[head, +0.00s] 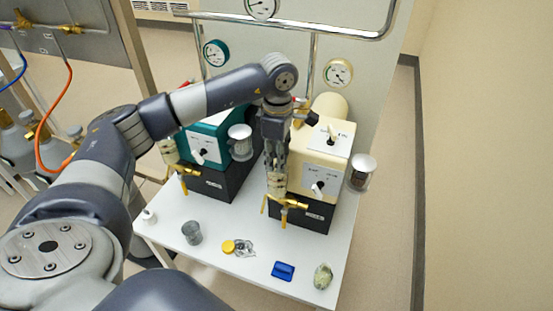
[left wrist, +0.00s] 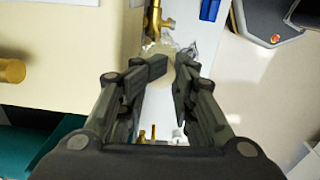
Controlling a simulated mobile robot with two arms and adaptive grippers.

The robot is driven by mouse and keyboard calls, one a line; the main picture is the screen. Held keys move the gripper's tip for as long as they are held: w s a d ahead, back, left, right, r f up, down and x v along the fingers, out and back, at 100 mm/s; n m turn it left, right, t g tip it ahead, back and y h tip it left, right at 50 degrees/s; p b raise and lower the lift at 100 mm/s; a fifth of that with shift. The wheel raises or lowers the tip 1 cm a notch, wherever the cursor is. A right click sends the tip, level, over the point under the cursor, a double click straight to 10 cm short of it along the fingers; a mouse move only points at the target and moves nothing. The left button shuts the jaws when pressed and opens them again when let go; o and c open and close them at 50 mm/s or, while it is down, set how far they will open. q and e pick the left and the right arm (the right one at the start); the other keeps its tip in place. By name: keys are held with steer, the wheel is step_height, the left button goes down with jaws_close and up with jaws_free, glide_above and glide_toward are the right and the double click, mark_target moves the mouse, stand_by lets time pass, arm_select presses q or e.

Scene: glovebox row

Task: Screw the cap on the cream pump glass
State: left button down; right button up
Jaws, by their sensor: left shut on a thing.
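The cream pump (head: 320,150) stands on the right of the white table. Its glass (head: 277,184), a pale cylinder with brass fittings, is at the pump's front left. My left gripper (head: 276,166) points down directly over this glass. In the left wrist view, the left gripper (left wrist: 171,68) is shut on a pale beige round thing (left wrist: 181,76), which looks like the cap. The fingers partly hide it, and I cannot tell whether it sits on the glass or how its thread stands. My right gripper is not in view.
The teal pump (head: 205,135) stands close on the left. On the table's front lie a grey cup (head: 192,232), a yellow disc (head: 228,246), crumpled clear material (head: 244,249), a blue block (head: 283,271) and a greenish lump (head: 323,277). Gauges and a rail are behind.

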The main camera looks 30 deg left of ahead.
arm_select(q)
steer(key=m, duration=0.2)
steer(key=shift+d+f+m, duration=0.15)
steer(key=shift+d+m, duration=0.15)
steer(key=shift+m, duration=0.1)
steer(key=c, duration=1.2)
jaws_free()
steer(key=shift+s, duration=0.1)
steer(key=shift+o, duration=0.4)
steer(key=shift+s, duration=0.15)
steer(key=shift+r, duration=0.25)
